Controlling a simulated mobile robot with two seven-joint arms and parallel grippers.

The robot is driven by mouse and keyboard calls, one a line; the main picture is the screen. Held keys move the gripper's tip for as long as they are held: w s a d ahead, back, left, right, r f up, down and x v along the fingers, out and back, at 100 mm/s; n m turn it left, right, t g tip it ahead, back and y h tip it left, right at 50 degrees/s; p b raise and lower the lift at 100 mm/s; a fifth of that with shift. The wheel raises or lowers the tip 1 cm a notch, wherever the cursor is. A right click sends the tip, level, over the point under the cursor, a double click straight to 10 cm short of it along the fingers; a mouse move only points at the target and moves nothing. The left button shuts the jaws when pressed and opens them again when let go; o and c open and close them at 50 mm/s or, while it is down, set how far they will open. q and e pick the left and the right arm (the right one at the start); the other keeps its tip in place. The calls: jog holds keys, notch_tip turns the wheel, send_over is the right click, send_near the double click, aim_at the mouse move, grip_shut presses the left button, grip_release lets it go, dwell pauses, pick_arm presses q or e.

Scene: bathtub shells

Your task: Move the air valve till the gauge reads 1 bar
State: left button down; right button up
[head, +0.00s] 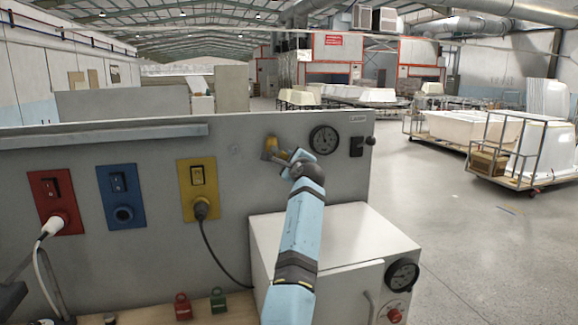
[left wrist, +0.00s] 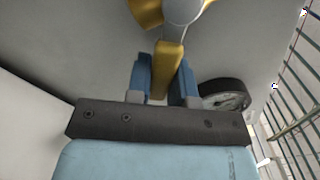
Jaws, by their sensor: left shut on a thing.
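The air valve (head: 270,146) has a yellow handle and sits on the upright grey panel, left of a round black-rimmed gauge (head: 324,140). My left gripper (head: 284,157) is at the valve. In the left wrist view, the blue fingers of my left gripper (left wrist: 165,88) are shut on the yellow valve handle (left wrist: 169,62), one on each side. The gauge also shows there, at the right (left wrist: 224,97). Its needle is too small to read in either view. My fingers partly hide the valve in the head view. My right gripper is not in view.
A black switch (head: 357,146) is right of the panel gauge.

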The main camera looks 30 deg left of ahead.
pick_arm(q)
jog(key=shift+w+d+r+n+b, duration=0.15)
jog(key=shift+r+n, duration=0.1)
jog(key=shift+n, duration=0.25)
jog(key=shift+w+r+n+b, duration=0.15)
jog(key=shift+r+n, duration=0.1)
jog(key=shift+n, duration=0.25)
jog(key=shift+d+r+n, duration=0.15)
jog(key=shift+r+n, duration=0.25)
jog(key=shift+n, duration=0.4)
jog(key=c, duration=1)
grip_release()
